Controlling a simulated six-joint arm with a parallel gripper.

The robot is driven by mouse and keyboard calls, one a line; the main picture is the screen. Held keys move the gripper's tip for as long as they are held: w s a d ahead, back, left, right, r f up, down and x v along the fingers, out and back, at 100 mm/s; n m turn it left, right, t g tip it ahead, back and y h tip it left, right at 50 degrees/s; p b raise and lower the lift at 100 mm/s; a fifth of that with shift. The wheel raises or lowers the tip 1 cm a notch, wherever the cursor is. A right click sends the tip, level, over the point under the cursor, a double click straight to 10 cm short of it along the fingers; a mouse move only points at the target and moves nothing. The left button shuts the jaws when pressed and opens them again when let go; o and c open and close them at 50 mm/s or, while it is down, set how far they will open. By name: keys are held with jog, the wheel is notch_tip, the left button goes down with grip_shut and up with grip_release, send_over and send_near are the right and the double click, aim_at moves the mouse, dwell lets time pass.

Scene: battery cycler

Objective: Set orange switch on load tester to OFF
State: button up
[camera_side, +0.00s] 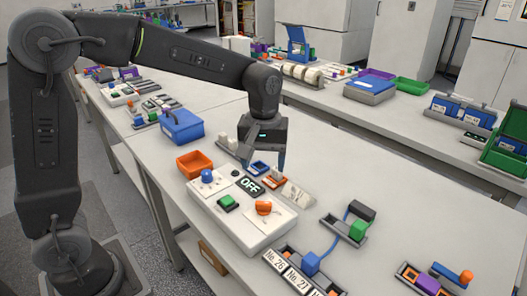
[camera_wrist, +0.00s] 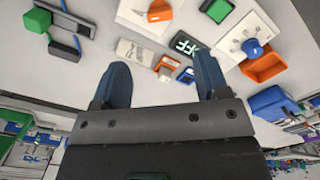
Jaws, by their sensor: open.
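The load tester (camera_side: 240,225) is a white box with a blue knob (camera_side: 207,176), a green button (camera_side: 228,202) and an orange switch (camera_side: 264,207) on its top. A dark display (camera_side: 249,184) at its back edge reads OFF. In the wrist view the orange switch (camera_wrist: 160,11) is at the top edge, partly cut off, and the display (camera_wrist: 186,44) is below it. I cannot tell the switch's exact setting. My gripper (camera_side: 263,163) is open and empty, above the table behind the load tester, apart from the switch. Its two blue fingers (camera_wrist: 158,78) are spread wide in the wrist view.
An orange bin (camera_side: 194,165) and a blue bin (camera_side: 182,126) stand left of the gripper. Small blue and orange trays and a white tag (camera_side: 297,194) lie behind the tester. Numbered blocks (camera_side: 297,279) and a green-and-blue part (camera_side: 345,232) are to the right.

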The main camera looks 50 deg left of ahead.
notch_tip(320, 180, up, 2)
jog(key=shift+r, duration=0.15)
dwell(0.3)
jog(key=s+a+r+m+t, duration=0.2)
jog(key=s+m+t, duration=0.3)
jog(key=s, duration=1.3)
jog(key=a+m, duration=0.1)
jog(key=m, duration=0.2)
jog(key=shift+s+a+r+t, duration=0.15)
jog(key=shift+s+r+t, duration=0.05)
jog(key=shift+s+t, duration=0.1)
